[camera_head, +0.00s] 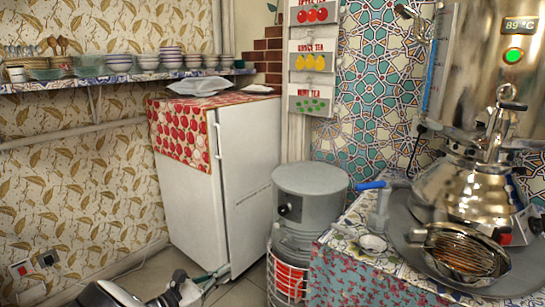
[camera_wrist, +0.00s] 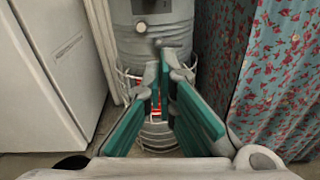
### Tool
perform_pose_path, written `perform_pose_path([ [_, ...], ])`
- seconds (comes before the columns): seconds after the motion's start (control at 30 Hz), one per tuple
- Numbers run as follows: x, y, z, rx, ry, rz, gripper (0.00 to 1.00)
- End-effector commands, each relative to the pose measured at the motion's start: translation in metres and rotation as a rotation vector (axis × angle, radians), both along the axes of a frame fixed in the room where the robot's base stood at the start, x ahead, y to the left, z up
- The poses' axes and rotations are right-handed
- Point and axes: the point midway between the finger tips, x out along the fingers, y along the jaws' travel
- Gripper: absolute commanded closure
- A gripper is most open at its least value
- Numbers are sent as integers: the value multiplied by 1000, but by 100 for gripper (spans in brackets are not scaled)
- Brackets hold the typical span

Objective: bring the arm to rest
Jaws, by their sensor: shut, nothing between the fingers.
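My gripper (camera_wrist: 160,74) shows in the wrist view, its two green-padded fingers drawn in toward each other at the tips. It is shut with nothing between the fingers. It points toward the lower part of a grey metal drum (camera_wrist: 155,38), apparently without holding it. In the head view my arm is low at the bottom left, with the gripper (camera_head: 210,277) in front of the foot of the white fridge (camera_head: 248,170). The drum (camera_head: 308,205) stands to the right of the gripper there.
A shelf of dishes (camera_head: 110,80) runs along the left wall. Floor (camera_head: 240,293) shows between fridge and drum.

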Motion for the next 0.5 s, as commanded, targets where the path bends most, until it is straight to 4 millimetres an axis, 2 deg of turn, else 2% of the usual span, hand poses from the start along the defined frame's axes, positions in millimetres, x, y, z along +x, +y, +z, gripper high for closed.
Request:
perform_pose_path([
  [0.27,5,-46,35,126,0,-148,100],
  [0.37,4,-69,52,190,-1,-224,100],
  [0.5,-3,-115,84,317,-9,-369,100],
])
